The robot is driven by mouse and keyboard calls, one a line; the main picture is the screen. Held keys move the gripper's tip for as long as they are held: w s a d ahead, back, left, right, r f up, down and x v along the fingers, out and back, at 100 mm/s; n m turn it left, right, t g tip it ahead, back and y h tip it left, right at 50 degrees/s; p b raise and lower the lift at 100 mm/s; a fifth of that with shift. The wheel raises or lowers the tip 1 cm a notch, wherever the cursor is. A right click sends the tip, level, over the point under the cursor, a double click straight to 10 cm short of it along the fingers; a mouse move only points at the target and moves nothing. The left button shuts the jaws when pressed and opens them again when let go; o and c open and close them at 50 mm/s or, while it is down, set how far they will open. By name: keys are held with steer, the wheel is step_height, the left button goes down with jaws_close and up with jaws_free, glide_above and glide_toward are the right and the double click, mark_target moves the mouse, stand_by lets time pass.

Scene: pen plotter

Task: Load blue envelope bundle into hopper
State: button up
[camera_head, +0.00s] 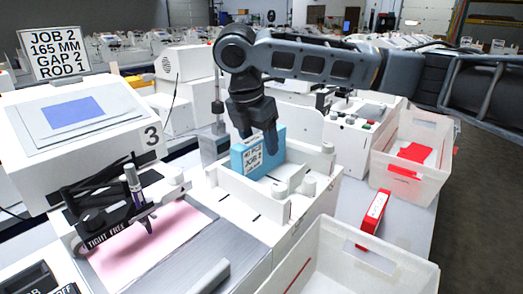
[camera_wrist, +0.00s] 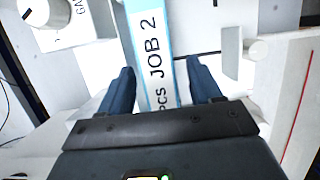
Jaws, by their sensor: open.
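The blue envelope bundle (camera_head: 262,155) stands upright in the white hopper (camera_head: 240,193), with a white band reading "JOB 2" facing the front. My gripper (camera_head: 257,140) is over the bundle, pointing down, with its fingers at the bundle's sides. In the wrist view the bundle's label (camera_wrist: 156,62) runs between the two dark fingers of my gripper (camera_wrist: 164,90). Gaps show between the fingers and the bundle, so the jaws are open. The bundle's lower edge is hidden behind the hopper's front wall.
A sign (camera_head: 55,51) reads "JOB 2, 165 MM, GAP 2, ROD 1". A pen plotter with pink paper (camera_head: 150,238) is at left. A translucent bin (camera_head: 408,150) with red pieces is at right. A red bundle (camera_head: 375,212) lies near an empty-looking white bin (camera_head: 345,262).

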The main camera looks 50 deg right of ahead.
steer(key=v, duration=0.8)
steer(key=shift+a+r, duration=0.1)
steer(key=shift+r, duration=0.2)
